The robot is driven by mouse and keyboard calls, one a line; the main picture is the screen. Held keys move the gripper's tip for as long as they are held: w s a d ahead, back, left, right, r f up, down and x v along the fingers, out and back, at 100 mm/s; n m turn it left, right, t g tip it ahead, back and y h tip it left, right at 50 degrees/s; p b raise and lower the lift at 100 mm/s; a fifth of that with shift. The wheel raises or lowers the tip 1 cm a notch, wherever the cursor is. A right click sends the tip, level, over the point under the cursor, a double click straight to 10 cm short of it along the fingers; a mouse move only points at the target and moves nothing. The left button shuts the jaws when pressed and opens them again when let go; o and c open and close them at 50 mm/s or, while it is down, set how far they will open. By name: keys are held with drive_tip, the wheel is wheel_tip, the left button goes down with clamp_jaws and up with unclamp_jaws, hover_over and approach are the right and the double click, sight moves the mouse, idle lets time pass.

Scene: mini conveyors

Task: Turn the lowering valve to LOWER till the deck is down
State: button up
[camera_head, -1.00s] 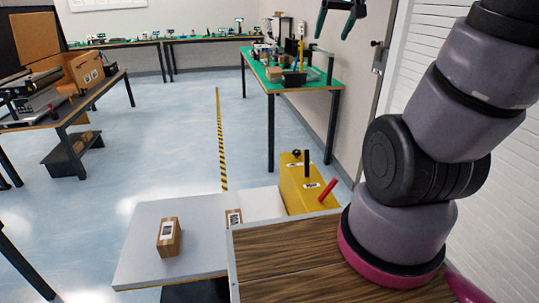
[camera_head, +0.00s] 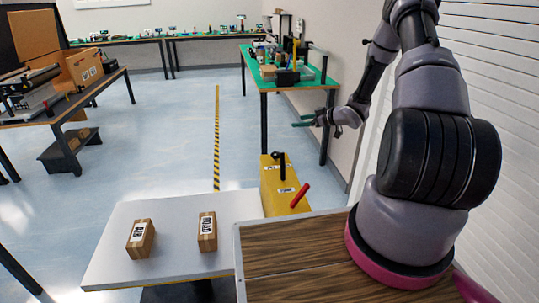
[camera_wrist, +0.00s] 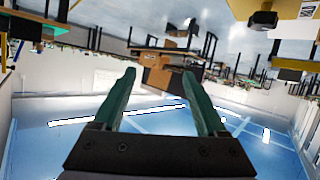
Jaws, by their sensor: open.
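A yellow pedestal (camera_head: 284,200) stands at the right end of the grey deck (camera_head: 110,270). It carries an upright black lever (camera_head: 282,166) with a dark knob beside it, and a tilted red lever (camera_head: 299,195). Its small labels are not readable, so I cannot tell which handle is the lowering valve. My gripper (camera_head: 302,121) is above and behind the pedestal in the picture, apart from it. In the wrist view my gripper (camera_wrist: 158,100) is open and empty, with green fingers. A yellow body (camera_wrist: 272,8) shows at that view's top right, probably the pedestal.
Two cardboard boxes, one left (camera_head: 141,240) and one right (camera_head: 207,232), stand on the deck. A wooden top (camera_head: 290,246) lies in front of the pedestal. A green-topped table (camera_head: 290,82) stands behind it. The floor to the left is mostly clear.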

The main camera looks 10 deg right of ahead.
drive_tip(key=s+a+f+n+y, duration=0.1)
drive_tip(key=s+a+f+y, duration=0.2)
drive_tip(key=s+f, duration=0.3)
drive_tip(key=n+g+y, duration=0.1)
drive_tip(key=y, duration=0.3)
approach(269, 159)
wheel_tip(269, 159, up, 3)
drive_tip(key=x, duration=1)
drive_tip(key=shift+f, duration=0.15)
clamp_jaws()
